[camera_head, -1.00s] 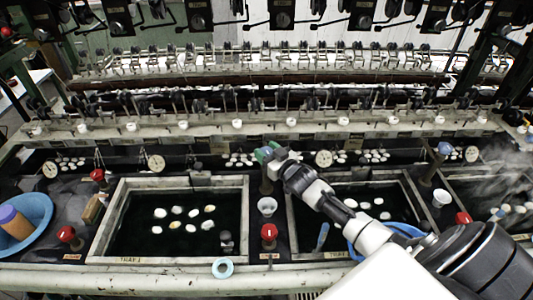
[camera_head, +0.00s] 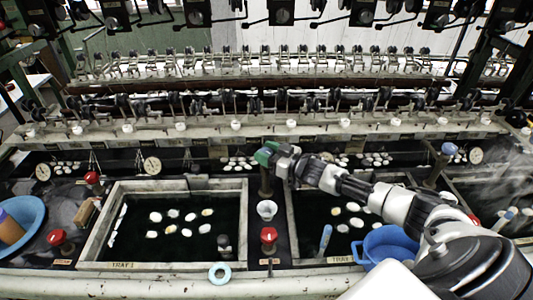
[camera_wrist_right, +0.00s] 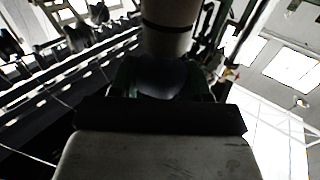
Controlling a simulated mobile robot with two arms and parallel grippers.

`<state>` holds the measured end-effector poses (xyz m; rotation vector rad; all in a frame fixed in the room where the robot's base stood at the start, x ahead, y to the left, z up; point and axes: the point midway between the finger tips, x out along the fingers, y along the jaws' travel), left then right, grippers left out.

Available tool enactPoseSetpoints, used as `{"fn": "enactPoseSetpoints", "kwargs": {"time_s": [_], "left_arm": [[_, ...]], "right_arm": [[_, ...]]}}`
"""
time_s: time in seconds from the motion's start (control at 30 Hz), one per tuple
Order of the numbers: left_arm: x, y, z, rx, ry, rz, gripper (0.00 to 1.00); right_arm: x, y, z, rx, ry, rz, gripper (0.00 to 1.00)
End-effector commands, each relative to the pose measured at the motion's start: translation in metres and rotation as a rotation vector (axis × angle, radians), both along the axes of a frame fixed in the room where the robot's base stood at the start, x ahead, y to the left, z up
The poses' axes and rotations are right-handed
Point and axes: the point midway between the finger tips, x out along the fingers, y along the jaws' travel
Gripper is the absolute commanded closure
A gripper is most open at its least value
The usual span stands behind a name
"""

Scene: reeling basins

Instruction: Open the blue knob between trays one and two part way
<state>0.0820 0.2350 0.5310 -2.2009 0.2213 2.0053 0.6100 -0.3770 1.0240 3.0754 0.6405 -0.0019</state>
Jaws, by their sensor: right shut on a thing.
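The blue knob (camera_wrist_right: 165,76) shows as a dark, rounded shape between the green fingers in the right wrist view. My right gripper (camera_head: 267,154) is shut on it at the top of a dark post (camera_head: 266,183), between tray one (camera_head: 89,235) and tray two (camera_head: 294,232). In the head view the green fingers and wrist cover most of the knob, so its turn angle cannot be read. My left gripper is not in view.
Red knobs (camera_head: 268,235) stand along the front, one below a white cup (camera_head: 267,209). A blue basin (camera_head: 388,241) lies by tray two, near my right arm. Another blue knob (camera_head: 449,149) stands right. A light blue ring (camera_head: 219,273) lies on the front ledge.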

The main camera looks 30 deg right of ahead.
Motion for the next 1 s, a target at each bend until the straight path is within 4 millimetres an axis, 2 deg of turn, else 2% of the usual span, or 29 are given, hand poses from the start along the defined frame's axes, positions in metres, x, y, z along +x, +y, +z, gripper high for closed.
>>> {"fn": "enactPoseSetpoints", "kwargs": {"time_s": [0.1, 0.13, 0.3, 0.67, 0.77, 1.0], "left_arm": [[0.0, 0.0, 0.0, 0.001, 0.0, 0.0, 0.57], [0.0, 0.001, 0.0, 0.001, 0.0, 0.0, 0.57], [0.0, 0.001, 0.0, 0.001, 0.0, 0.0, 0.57], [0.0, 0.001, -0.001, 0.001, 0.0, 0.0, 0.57], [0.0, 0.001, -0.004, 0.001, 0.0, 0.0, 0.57], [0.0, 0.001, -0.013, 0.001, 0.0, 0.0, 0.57]], "right_arm": [[0.0, 0.0, 0.001, 0.001, -0.002, -0.001, 0.76], [0.001, 0.0, 0.001, 0.001, -0.003, -0.001, 0.51], [0.0, 0.0, 0.001, 0.001, -0.002, -0.001, 0.27], [-0.005, -0.002, -0.001, 0.001, 0.0, -0.001, 0.27], [-0.014, -0.007, -0.002, 0.0, 0.001, -0.002, 0.27], [-0.051, -0.022, -0.003, -0.002, 0.002, 0.0, 0.27]]}}
